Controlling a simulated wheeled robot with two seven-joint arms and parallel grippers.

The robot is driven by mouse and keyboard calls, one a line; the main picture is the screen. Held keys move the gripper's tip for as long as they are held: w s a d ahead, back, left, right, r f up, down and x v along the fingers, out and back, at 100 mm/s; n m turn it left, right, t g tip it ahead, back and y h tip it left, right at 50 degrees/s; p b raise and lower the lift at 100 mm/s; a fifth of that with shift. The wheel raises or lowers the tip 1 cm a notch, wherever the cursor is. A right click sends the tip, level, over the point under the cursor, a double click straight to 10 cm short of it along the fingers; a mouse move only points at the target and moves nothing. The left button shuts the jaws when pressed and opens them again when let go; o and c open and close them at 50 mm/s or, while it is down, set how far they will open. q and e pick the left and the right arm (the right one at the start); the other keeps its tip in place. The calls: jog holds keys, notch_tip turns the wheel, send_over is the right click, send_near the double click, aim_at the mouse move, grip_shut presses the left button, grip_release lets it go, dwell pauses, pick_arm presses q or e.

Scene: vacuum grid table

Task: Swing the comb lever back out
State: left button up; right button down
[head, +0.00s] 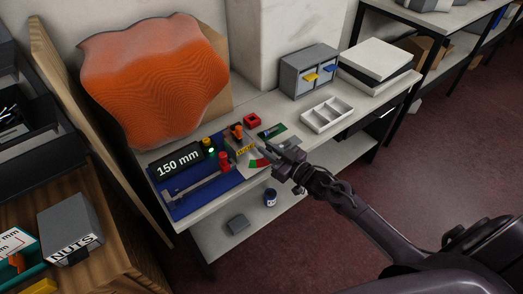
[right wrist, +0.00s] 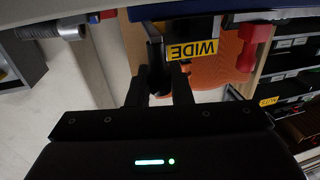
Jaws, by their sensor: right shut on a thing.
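My right gripper (head: 275,157) reaches in from the right to the front edge of the comb device's board (head: 256,168). In the right wrist view its fingers (right wrist: 159,78) are shut on a dark upright bar, which looks like the comb lever (right wrist: 154,50). The lever stands beside a yellow WIDE label (right wrist: 194,49), which also shows in the head view (head: 246,149). The gripper hides most of the lever in the head view. A green and red scale (head: 256,162) lies just left of the gripper. My left gripper is not in view.
A blue fixture (head: 190,202) with a "150 mm" display (head: 179,162) and a red knob (head: 224,160) stands to the left. A white divided tray (head: 327,114) and a grey drawer box (head: 308,70) are behind right. An orange rippled panel (head: 150,75) leans behind.

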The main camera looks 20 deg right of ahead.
jog(key=shift+w+d, duration=0.1)
jog(key=shift+d, duration=0.1)
jog(key=c, duration=1.4)
grip_release()
jog(key=shift+d, duration=0.1)
jog(key=shift+o, duration=0.2)
jog(key=shift+s+d+f, duration=0.1)
jog(key=shift+s, duration=0.35)
jog(key=v, duration=0.7)
